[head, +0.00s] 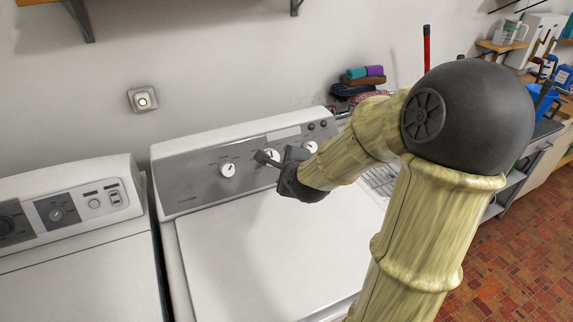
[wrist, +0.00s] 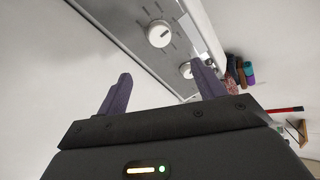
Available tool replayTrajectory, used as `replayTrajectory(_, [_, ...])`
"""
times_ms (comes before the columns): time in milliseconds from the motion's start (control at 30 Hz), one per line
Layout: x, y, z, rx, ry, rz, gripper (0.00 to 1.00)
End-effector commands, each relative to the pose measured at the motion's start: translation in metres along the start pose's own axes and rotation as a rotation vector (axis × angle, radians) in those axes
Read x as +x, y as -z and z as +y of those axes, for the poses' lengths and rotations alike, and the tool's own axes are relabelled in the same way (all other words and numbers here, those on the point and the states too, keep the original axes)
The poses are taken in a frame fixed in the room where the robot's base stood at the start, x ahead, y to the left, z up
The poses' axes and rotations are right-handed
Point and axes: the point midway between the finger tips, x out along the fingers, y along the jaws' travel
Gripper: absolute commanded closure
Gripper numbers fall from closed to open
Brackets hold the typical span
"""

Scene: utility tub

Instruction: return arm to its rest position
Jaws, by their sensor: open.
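My gripper (head: 268,158) is at the end of my raised arm, in front of the control panel (head: 200,185) of a white top-loading machine (head: 260,250). In the wrist view my gripper (wrist: 163,90) shows two dark fingers set wide apart with nothing between them. A white knob (head: 228,170) is just left of the fingers in the head view. Another white knob (head: 272,155) is partly behind them. I cannot tell whether a finger touches it. In the wrist view a knob (wrist: 159,34) lies beyond the fingers.
A second white machine (head: 70,240) stands close on the left. Folded cloths (head: 362,78) lie behind the panel's right end, near a red-handled tool (head: 426,48). A wall switch (head: 143,99) and shelf brackets (head: 78,18) are above. Open brick floor (head: 500,260) is at the right.

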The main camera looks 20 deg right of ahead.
Motion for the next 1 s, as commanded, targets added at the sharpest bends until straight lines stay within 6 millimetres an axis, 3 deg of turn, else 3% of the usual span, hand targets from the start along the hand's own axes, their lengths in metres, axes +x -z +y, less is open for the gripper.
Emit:
replayTrajectory(167, [-0.011,0.0,0.0,-0.001,-0.001,0.002,0.31])
replayTrajectory(733, [-0.012,-0.001,0.002,-0.013,-0.007,0.0,0.31])
replayTrajectory(867, [-0.013,-0.006,0.012,-0.101,-0.05,-0.006,0.31])
replayTrajectory(1000, [-0.017,-0.017,0.034,-0.31,-0.142,-0.026,0.31])
